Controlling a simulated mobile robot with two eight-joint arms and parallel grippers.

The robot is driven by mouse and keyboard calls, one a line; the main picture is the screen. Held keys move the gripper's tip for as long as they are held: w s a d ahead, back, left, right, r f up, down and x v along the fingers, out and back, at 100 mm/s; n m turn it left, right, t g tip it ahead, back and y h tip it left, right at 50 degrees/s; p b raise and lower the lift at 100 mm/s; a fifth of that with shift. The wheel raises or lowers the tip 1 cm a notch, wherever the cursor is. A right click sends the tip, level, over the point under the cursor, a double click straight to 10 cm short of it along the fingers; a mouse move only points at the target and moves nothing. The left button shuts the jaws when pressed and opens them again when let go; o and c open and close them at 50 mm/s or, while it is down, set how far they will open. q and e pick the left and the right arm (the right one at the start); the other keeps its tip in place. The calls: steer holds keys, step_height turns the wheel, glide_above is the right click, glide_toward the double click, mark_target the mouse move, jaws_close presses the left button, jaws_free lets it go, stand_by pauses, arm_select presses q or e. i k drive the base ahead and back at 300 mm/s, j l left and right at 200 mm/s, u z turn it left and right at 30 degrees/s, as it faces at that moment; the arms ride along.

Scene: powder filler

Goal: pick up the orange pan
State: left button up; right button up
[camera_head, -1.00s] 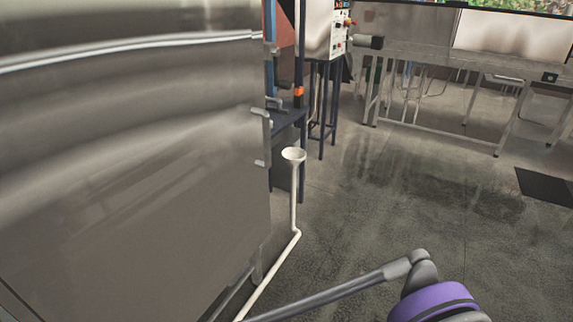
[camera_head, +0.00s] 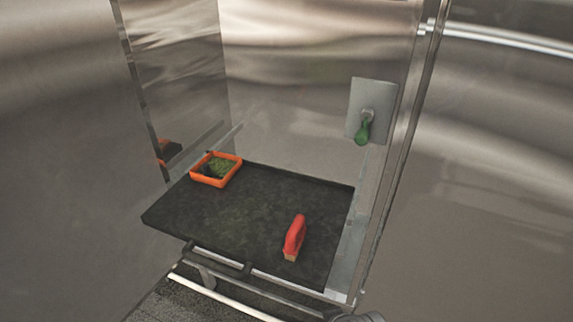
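The orange pan (camera_head: 216,183) is a small square tray with an orange rim and green and dark stuff inside. It sits at the back left of a black mat-like shelf (camera_head: 255,215), inside a stainless steel recess. Neither gripper shows in the head view. A small grey rounded part at the bottom edge may be a piece of my arm.
Steel walls enclose the shelf left, back and right. A metal rail (camera_head: 240,272) runs along its front.

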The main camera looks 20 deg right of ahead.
mark_target(216, 170)
steer(key=i+j+u, duration=0.15)
steer(key=u, duration=0.3)
steer(key=i+j+u, duration=0.1)
steer(key=i+u, duration=0.15)
steer(key=u, duration=0.2)
steer(key=i+l, duration=0.4)
steer(key=u, duration=0.05)
